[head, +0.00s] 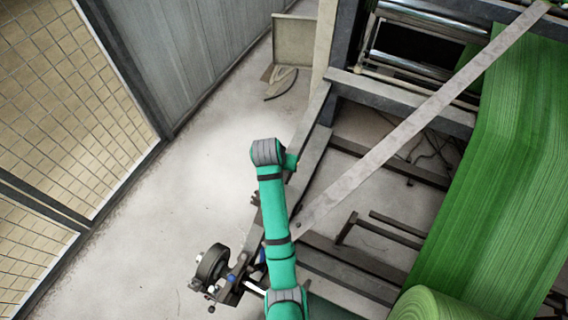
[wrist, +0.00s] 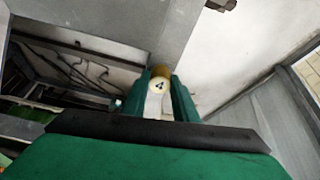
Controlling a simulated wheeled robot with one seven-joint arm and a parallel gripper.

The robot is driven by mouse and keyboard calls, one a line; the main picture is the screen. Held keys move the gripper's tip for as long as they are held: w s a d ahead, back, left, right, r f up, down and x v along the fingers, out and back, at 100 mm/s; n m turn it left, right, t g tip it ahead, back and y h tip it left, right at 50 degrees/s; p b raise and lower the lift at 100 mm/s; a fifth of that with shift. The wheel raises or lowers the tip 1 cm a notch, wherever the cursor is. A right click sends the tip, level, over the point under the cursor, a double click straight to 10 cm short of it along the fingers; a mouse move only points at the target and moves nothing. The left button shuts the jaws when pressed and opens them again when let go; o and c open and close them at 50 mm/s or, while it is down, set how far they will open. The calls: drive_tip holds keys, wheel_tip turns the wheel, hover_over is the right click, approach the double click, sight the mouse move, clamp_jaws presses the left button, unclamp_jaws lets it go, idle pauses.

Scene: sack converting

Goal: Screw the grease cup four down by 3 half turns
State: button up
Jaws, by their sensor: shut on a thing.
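How the cup's lower part meets the frame is hidden. In the head view my arm covers the gripper's place, and I cannot make out the cup there.
In the head view, a green fabric web (head: 490,170) runs down the right side, a diagonal bar (head: 420,115) crosses the frame, and mesh fencing (head: 70,100) stands left.

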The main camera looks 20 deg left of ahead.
drive_tip(key=m+h, duration=0.1)
drive_tip(key=m, duration=0.4)
drive_tip(key=shift+w+m, duration=0.1)
drive_tip(key=shift+m, duration=0.3)
drive_tip(key=m+g+h, duration=0.1)
drive_tip(key=m, duration=0.4)
drive_tip(key=shift+w+a+m, duration=0.1)
drive_tip(key=shift+m, duration=0.2)
drive_tip(key=m+g, duration=0.1)
drive_tip(key=m, duration=0.4)
drive_tip(key=shift+a+h, duration=0.1)
drive_tip(key=shift+h, duration=0.2)
drive_tip(key=m+g, duration=0.1)
drive_tip(key=m, duration=0.4)
drive_tip(key=shift+w+m+g, duration=0.1)
drive_tip(key=shift+m+g, duration=0.3)
drive_tip(key=m+g, duration=0.1)
drive_tip(key=m, duration=0.4)
drive_tip(key=shift+w+r+y, duration=0.1)
drive_tip(key=shift+y, duration=0.3)
drive_tip(key=m+y, duration=0.1)
drive_tip(key=m, duration=0.5)
drive_tip(key=shift+g, duration=0.3)
drive_tip(key=shift+m+y, duration=0.8)
drive_tip(key=shift+m, duration=1.9)
drive_tip(key=shift+d+m, duration=0.2)
drive_tip(key=shift+m, duration=0.5)
